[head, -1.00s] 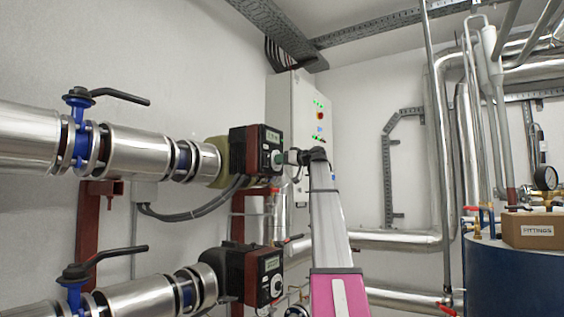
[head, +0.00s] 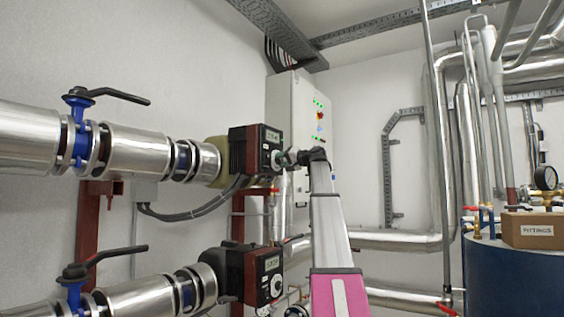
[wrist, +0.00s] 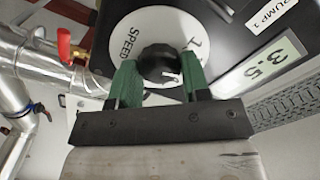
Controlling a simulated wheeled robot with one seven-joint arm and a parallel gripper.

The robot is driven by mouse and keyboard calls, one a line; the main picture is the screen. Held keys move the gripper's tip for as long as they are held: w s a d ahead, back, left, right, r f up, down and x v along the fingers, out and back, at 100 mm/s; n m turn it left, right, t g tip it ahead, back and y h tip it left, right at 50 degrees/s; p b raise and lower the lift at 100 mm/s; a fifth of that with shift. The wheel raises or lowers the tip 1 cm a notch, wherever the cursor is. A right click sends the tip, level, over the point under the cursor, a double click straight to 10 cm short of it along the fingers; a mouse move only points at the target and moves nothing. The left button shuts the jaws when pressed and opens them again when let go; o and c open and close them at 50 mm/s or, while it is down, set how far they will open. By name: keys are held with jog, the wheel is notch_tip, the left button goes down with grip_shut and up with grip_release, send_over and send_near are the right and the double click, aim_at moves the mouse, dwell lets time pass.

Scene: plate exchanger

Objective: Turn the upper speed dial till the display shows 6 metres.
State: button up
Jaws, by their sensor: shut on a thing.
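The upper speed dial (wrist: 158,62) is a black knob on a round white plate (wrist: 128,28) marked SPEED, on the black face labelled PUMP 1 (wrist: 270,14). My gripper (wrist: 159,78) has its two green fingers on either side of the knob, shut on it. A small pale mark shows on the knob's edge. The upper display (wrist: 265,68) appears tilted in the wrist view and seems to read 3.5. In the head view my gripper (head: 282,158) meets the front of the upper red and black pump (head: 239,148), below its display (head: 272,136).
A lower pump (head: 252,272) with its own display and dial sits beneath. A grey cabinet (head: 295,115) with indicator lights stands behind. A red-handled valve (wrist: 66,46) and silver pipes lie near the wrist. A fittings box (head: 535,230) rests on a blue tank at right.

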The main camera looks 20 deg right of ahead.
jog(key=m, duration=0.4)
jog(key=shift+m, duration=0.3)
jog(key=shift+f+m, duration=0.1)
jog(key=shift+m, duration=1.8)
jog(key=o, duration=0.9)
jog(key=shift+o, duration=0.2)
jog(key=shift+s+d, duration=0.1)
jog(key=shift+d, duration=0.05)
jog(key=v, duration=1)
jog(key=shift+s+d, duration=0.2)
